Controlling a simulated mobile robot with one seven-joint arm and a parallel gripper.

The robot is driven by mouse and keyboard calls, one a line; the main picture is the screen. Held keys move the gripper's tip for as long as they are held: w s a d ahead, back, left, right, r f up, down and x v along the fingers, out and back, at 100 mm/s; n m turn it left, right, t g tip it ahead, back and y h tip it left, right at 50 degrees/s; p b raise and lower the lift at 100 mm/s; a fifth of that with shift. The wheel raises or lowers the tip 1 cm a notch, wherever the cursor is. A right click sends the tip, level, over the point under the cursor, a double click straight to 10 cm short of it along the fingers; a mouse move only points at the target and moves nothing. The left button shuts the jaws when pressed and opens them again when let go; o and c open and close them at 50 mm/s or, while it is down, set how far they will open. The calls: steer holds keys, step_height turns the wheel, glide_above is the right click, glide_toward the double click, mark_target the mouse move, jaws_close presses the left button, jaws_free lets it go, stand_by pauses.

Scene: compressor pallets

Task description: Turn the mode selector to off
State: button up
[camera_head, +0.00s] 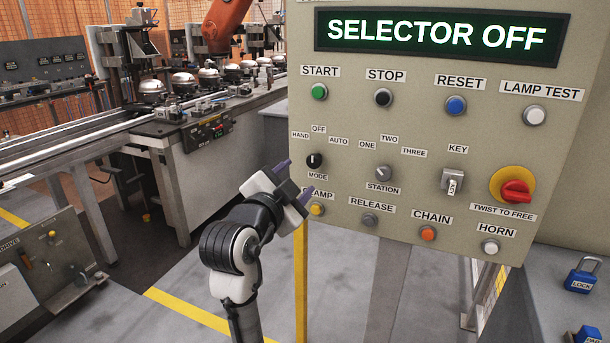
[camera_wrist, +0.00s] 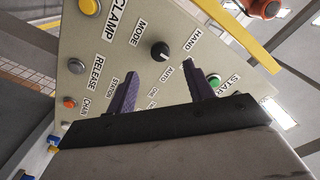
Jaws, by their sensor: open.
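The mode selector (camera_head: 314,161) is a small black knob with a white mark, set on the beige control panel (camera_head: 420,125) under the labels HAND, OFF and AUTO. Its mark points up, towards OFF. The display (camera_head: 437,36) reads SELECTOR OFF. My gripper (camera_head: 296,180) is open and empty, just in front of the panel and a little below and left of the knob. In the wrist view the knob (camera_wrist: 160,51) shows beyond the two dark purple fingers (camera_wrist: 160,92), apart from them.
The station knob (camera_head: 383,173), key switch (camera_head: 452,181) and red emergency stop (camera_head: 514,189) sit to the right. Below are the yellow clamp button (camera_head: 317,209), partly beside my gripper, and the release button (camera_head: 370,219). A conveyor line (camera_head: 180,105) stands at the left.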

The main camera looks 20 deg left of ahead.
steer(key=s, duration=0.6)
steer(key=shift+s+b, duration=0.25)
steer(key=shift+b, duration=0.15)
steer(key=shift+a, duration=0.1)
